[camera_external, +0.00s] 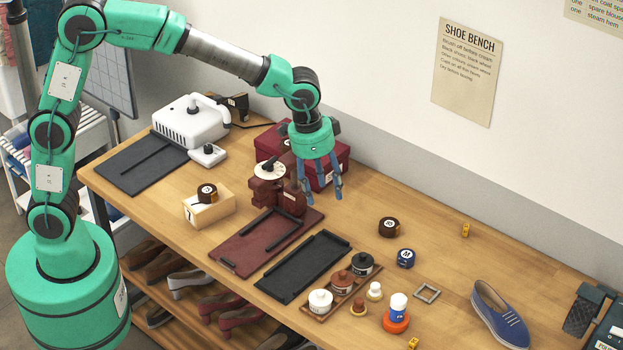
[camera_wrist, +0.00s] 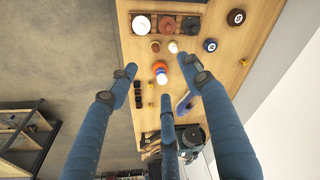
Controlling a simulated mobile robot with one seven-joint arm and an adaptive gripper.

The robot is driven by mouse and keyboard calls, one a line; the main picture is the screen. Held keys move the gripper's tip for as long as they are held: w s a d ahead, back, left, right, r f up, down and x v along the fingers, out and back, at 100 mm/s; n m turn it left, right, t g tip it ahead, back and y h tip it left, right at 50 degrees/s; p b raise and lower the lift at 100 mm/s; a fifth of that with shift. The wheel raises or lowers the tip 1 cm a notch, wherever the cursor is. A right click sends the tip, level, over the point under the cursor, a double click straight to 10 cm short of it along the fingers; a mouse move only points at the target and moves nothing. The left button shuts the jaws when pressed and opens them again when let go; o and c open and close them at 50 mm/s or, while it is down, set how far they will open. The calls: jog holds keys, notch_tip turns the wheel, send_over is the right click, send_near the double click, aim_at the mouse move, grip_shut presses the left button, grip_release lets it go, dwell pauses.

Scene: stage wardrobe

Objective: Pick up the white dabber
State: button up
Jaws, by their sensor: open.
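The white dabber (camera_external: 375,291) stands on the wooden bench, just right of a small rack of jars. It also shows in the wrist view (camera_wrist: 173,46), beside a tan dabber (camera_wrist: 155,46). My gripper (camera_external: 322,194) has blue fingers and is open and empty, pointing down. It hangs in the air by the dark red box, up and to the left of the white dabber in the external view. In the wrist view my gripper (camera_wrist: 165,82) shows its fingers spread, with the white dabber beyond the tips. Nothing hides the dabber.
The jar rack (camera_external: 313,316) holds white, brown and black jars. The tan dabber (camera_external: 358,308) and a white-and-blue bottle in an orange holder (camera_external: 397,318) stand close to the white dabber. A grey square frame (camera_external: 427,293) lies to its right. A blue shoe (camera_external: 498,315) is farther right.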

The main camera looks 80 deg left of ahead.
jog(key=w+f+g+p, duration=0.1)
jog(key=w+f+p, duration=0.1)
jog(key=w+f, duration=0.75)
jog(key=g+p, duration=0.1)
jog(key=p, duration=0.1)
send_over(378, 289)
notch_tip(378, 289, down, 13)
jog(key=shift+s+d+f, duration=0.1)
jog(key=shift+s+f, duration=0.05)
jog(key=shift+f, duration=4.25)
jog(key=shift+f+p, duration=0.5)
jog(key=shift+f, duration=2.05)
jog(key=c, duration=1)
